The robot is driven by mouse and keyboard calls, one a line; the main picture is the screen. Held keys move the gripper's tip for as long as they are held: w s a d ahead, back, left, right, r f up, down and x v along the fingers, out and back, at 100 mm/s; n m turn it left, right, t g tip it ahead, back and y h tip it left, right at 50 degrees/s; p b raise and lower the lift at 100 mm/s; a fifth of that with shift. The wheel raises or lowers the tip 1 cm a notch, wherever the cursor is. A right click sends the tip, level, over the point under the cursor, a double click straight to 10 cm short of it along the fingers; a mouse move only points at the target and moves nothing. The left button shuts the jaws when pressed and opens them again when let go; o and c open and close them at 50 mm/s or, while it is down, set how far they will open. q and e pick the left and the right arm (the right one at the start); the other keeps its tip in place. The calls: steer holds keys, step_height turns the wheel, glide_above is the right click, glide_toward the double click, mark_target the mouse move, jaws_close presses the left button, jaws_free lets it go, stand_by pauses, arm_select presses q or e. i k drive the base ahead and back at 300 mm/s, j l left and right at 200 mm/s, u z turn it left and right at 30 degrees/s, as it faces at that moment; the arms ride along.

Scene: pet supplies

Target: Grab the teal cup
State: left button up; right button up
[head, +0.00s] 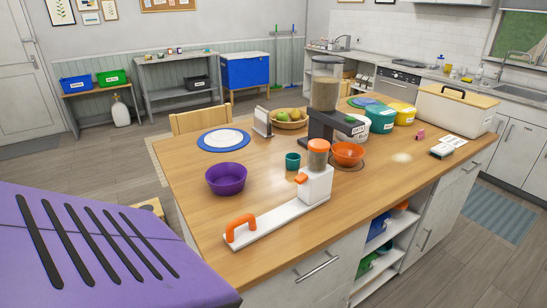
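The teal cup (292,161) is small and stands upright on the wooden table (200,180), near the middle. It stands apart from the purple bowl (226,179), to that bowl's right. A white device with an orange-topped jar (317,182) stands close to the cup on its right and nearer to me. Neither of my grippers shows in the head view.
An orange bowl (348,154) and a tall dispenser (325,92) stand right of and behind the cup. A white board with an orange handle (241,228) lies in front. A blue-rimmed plate (223,139) is at the back left. The table's left front is clear.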

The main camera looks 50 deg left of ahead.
mark_target(293, 162)
steer(key=i+l+u, duration=0.25)
steer(key=u, duration=0.2)
steer(key=i+l+u, duration=0.65)
steer(key=l+u, duration=0.25)
steer(key=i+l+u, duration=0.15)
steer(key=l+u, duration=0.3)
